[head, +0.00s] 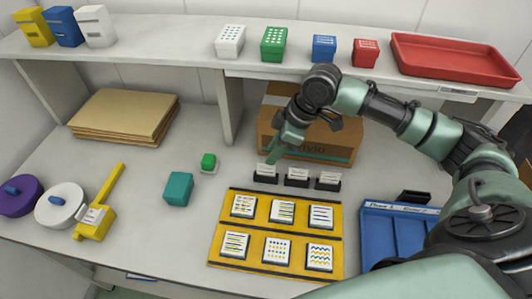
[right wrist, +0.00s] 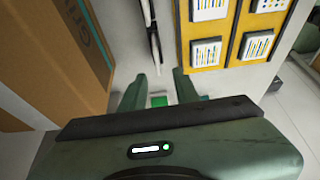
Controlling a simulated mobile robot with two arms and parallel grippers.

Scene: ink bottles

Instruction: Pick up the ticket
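Three small white tickets stand upright in black holders behind the yellow board: the left ticket (head: 265,169), the middle ticket (head: 297,174) and the right ticket (head: 329,178). My right gripper (head: 272,155) is just above and behind the left holder. In the right wrist view its two fingers (right wrist: 157,88) are apart, with no ticket visible between them. Holders with thin white ticket edges (right wrist: 153,35) show edge-on ahead of the fingers there. Whether a finger touches the left ticket cannot be told. My left gripper is not in view.
A cardboard box (head: 345,143) stands close behind the holders. The yellow board (head: 262,221) with patterned tiles lies in front. A blue tray (head: 385,232) is to the right. A shelf (head: 180,45) runs above.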

